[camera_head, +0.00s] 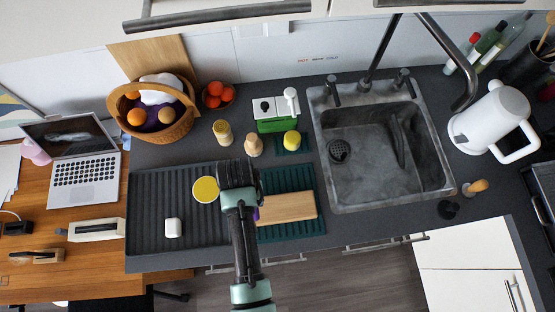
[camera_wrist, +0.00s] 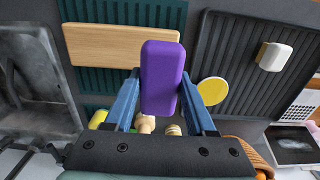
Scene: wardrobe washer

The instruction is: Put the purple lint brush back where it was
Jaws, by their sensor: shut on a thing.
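The purple lint brush (camera_wrist: 162,75) is a rounded purple block between the two blue fingers of my gripper (camera_wrist: 159,92) in the wrist view. My gripper is shut on it and holds it over the counter, between the wooden board and the ribbed black mat. In the head view my gripper (camera_head: 238,174) is seen from above, and only a small purple bit of the brush (camera_head: 256,214) shows beside my arm. The fingertips are hidden there. How high the brush is above the counter is hard to tell.
A wooden board (camera_head: 287,207) lies on a green ribbed mat (camera_head: 307,180). A black ribbed mat (camera_head: 150,210) holds a yellow disc (camera_head: 206,189) and a white block (camera_head: 173,228). Bottles and a green caddy (camera_head: 270,124) stand behind. A sink (camera_head: 430,165) is at right.

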